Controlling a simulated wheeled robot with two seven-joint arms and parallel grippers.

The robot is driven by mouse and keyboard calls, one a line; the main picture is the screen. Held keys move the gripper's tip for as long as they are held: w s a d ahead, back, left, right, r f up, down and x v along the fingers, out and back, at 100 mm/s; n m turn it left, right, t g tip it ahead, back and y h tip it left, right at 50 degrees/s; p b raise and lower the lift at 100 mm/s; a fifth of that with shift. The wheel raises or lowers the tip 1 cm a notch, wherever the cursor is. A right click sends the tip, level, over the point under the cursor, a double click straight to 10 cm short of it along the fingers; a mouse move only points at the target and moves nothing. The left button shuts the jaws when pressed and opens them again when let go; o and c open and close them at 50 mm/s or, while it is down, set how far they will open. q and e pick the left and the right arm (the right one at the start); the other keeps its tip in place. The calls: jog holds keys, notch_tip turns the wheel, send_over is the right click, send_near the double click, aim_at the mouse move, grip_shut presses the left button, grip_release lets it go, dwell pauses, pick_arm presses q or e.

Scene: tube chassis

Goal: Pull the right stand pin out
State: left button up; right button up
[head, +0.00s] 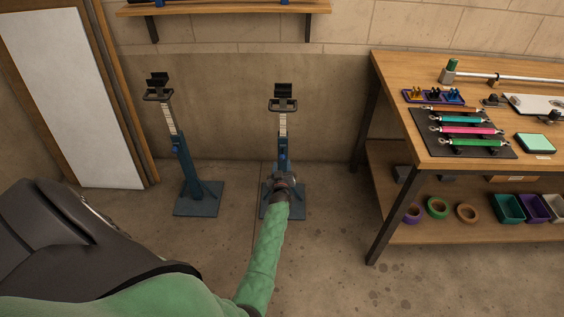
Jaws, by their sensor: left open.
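The right stand (283,130) is a blue post with a pale marked upper tube, a dark cradle on top and a flat base plate. It stands upright on the floor by the wall. My left gripper (281,179) is in front of its lower post, with my green arm reaching up from below. The jaws are small and dark here and are open; I cannot tell whether they touch the stand. The right stand's pin cannot be made out clearly. A matching left stand (188,170) stands apart to the left. My right gripper is out of view.
A wooden workbench (400,85) with struts, trays and tools stands at the right, its lower shelf (420,232) holding tape rolls and bins. A white panel (75,95) leans at the left. A wall shelf (225,8) is above. Open floor lies between stands and bench.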

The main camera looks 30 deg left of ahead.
pick_arm(q)
jog(key=shift+v, duration=1.85)
